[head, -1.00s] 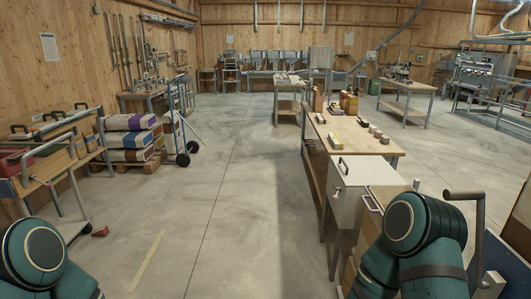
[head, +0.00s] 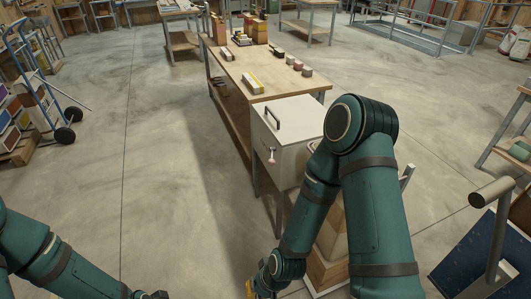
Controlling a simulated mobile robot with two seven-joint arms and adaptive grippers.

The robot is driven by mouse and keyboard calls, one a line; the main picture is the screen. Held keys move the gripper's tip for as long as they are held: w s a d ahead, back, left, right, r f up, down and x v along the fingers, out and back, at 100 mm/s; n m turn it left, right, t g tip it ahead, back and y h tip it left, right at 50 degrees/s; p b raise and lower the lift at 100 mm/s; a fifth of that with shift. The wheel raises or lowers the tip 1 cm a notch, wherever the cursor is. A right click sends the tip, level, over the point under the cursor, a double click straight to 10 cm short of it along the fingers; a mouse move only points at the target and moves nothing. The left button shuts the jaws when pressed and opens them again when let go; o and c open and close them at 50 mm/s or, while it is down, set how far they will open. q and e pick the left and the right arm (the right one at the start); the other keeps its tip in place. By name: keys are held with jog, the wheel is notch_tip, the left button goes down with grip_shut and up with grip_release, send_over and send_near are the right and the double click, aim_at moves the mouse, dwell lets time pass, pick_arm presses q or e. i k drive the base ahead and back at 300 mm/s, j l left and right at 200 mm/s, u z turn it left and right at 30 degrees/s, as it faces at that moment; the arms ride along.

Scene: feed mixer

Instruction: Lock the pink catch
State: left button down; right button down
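The pink catch (head: 271,156) is a small pinkish piece on the front face of a pale grey box (head: 262,137) with a dark handle on its lid. The lid looks closed. The catch's exact position is too small to tell. My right arm reaches down in front of the box's right part. My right gripper (head: 262,284) shows only partly at the bottom edge, below and apart from the catch; its fingers cannot be made out.
A wooden workbench (head: 285,82) with several small blocks and boxes stands behind the box. A crank handle (head: 494,195) and blue panel (head: 465,262) are at right. A blue hand truck (head: 35,75) is at left. The floor left of the box is clear.

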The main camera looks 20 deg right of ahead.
aim_at(271, 162)
jog(key=i+z, duration=0.2)
jog(key=i, duration=0.35)
jog(key=i+z, duration=0.2)
jog(key=i, duration=0.35)
jog(key=i+j+z, duration=0.2)
jog(key=i, duration=0.35)
